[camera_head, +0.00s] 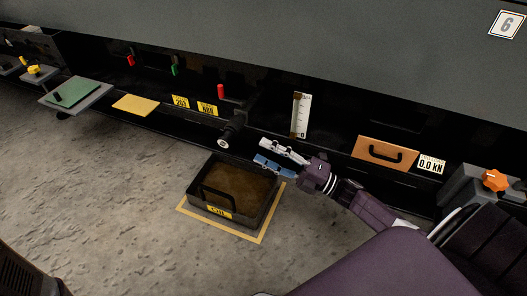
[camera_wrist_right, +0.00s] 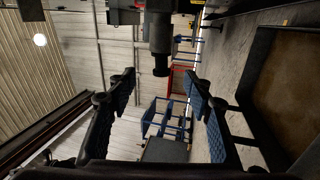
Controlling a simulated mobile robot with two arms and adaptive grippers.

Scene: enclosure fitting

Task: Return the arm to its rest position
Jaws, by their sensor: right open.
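My right arm (camera_head: 365,205) reaches in from the lower right in the head view. Its gripper (camera_head: 260,152) is open and empty, with its fingers pointing left, above the back right edge of a black tray. In the right wrist view the two blue-padded fingers (camera_wrist_right: 162,92) stand wide apart with nothing between them. A dark spout-like fitting (camera_head: 232,130) on the machine is just left of and above the fingertips. The same dark fitting seems to show between the fingers in the wrist view (camera_wrist_right: 160,50). My left gripper does not show.
The black tray (camera_head: 265,213) with brown contents sits on the floor inside a yellow outline (camera_head: 240,238). An orange panel with a handle (camera_head: 386,144) and an orange knob (camera_head: 494,181) are at the right. A green pad (camera_head: 76,92) lies at the left.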

